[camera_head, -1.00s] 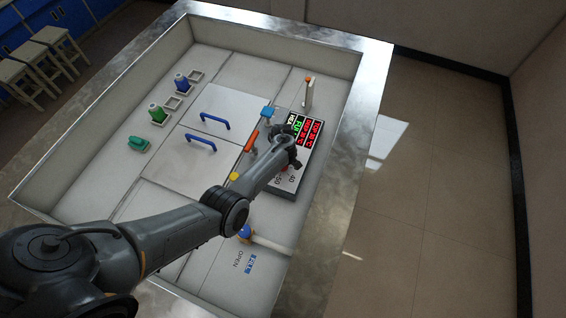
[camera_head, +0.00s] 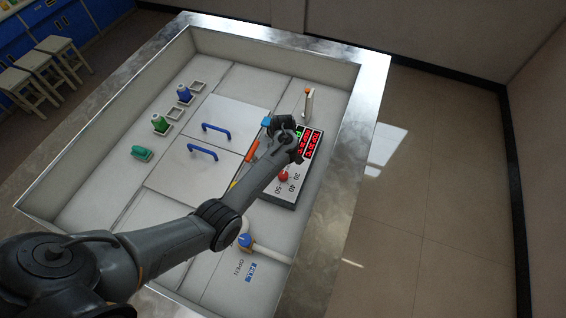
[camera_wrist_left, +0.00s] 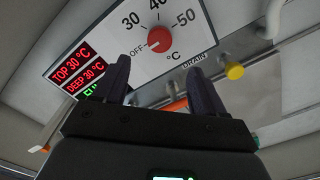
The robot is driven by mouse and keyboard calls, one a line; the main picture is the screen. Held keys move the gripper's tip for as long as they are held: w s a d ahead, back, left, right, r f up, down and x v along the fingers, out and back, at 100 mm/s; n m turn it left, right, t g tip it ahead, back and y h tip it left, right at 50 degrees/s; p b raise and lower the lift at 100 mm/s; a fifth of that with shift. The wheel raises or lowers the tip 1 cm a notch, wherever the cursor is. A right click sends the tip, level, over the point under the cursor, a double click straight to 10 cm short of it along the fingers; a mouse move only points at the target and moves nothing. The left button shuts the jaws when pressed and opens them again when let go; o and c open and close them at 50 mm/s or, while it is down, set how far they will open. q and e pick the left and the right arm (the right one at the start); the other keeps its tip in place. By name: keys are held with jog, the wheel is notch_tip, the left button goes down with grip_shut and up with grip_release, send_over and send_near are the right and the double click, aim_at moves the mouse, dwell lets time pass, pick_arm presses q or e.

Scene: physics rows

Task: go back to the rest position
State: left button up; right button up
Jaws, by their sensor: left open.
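My left gripper (camera_head: 287,135) is above the far part of the control panel (camera_head: 270,196), partly hiding its display. In the left wrist view the two dark fingers (camera_wrist_left: 162,85) are apart with nothing between them. The panel's red knob (camera_head: 283,176) is clear of the gripper; it also shows in the wrist view (camera_wrist_left: 159,39), with OFF and temperature marks around it. The red display (camera_wrist_left: 75,72) reads TOP 30 °C and DEEP 30 °C. My right gripper is not in view.
Two lids with blue handles (camera_head: 216,128) lie left of the panel. Green (camera_head: 160,124) and blue (camera_head: 184,94) bottles stand further left. A blue valve (camera_head: 245,241) is near the front. Raised walls and a metal rim (camera_head: 352,150) enclose the area.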

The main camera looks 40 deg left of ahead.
pick_arm(q)
jog(key=shift+r, duration=0.25)
dwell(0.3)
jog(key=s+d+r+m+t+p, duration=0.1)
jog(key=s+d+r+m, duration=0.3)
jog(key=s, duration=0.5)
jog(key=s+d+r+m+t+p, duration=0.1)
jog(key=s+d+r+m+p, duration=0.2)
jog(key=s, duration=0.7)
jog(key=s+d+r+m+t+p, duration=0.1)
jog(key=s+d+r+m+p, duration=0.1)
jog(key=s+d+r+m, duration=0.4)
jog(key=s+r+m, duration=0.2)
jog(key=s+r, duration=0.1)
jog(key=shift+s+d+r+t, duration=0.15)
jog(key=shift+s+r+t, duration=0.15)
jog(key=shift+r, duration=0.1)
